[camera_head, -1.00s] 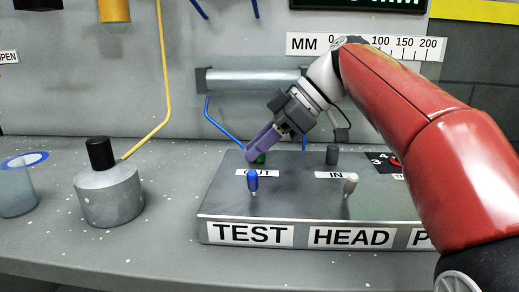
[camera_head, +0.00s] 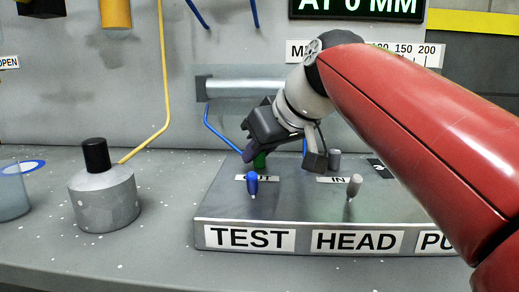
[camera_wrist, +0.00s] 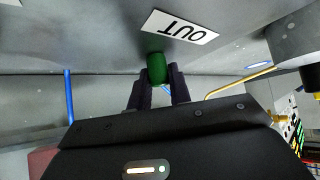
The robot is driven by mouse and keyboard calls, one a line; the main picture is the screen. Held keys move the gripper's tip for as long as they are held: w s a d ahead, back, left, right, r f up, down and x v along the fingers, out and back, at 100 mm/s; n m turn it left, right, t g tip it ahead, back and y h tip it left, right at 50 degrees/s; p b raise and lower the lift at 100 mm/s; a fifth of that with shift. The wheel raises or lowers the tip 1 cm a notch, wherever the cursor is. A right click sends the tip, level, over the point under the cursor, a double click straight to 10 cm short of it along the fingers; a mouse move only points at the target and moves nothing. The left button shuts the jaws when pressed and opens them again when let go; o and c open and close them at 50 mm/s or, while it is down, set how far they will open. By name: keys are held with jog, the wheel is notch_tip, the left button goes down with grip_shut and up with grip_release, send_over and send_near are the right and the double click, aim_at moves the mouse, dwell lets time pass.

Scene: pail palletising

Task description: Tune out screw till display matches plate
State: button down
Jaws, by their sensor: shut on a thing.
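The green screw (camera_head: 260,161) stands on the test head block (camera_head: 300,216), behind the OUT label (camera_head: 264,178). In the wrist view, my gripper (camera_wrist: 158,82) has its two dark fingers on either side of the green screw's rounded top (camera_wrist: 156,64), shut on it. In the head view, my gripper (camera_head: 252,154) reaches down to the screw from the upper right and partly hides it. The display (camera_head: 357,8) at the top reads "AT 0 MM", its upper part cut off. I cannot make out a plate with a set value.
A blue toggle (camera_head: 252,185) and a grey toggle (camera_head: 354,186) stand at the block's front. A grey bottle (camera_head: 104,202) and a bluish cup (camera_head: 12,195) stand left; the bench between is clear.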

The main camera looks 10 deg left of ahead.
jog(key=shift+m+t+h, duration=0.5)
jog(key=shift+m+h, duration=0.1)
jog(key=shift+m, duration=0.4)
jog(key=c, duration=1.3)
grip_release()
jog(key=shift+r+p, duration=0.1)
jog(key=shift+p, duration=0.2)
jog(key=v, duration=0.7)
jog(key=shift+s+d+r+p, duration=0.15)
jog(key=shift+s+r+p, duration=0.1)
jog(key=shift+p, duration=0.15)
jog(key=shift+f, duration=0.1)
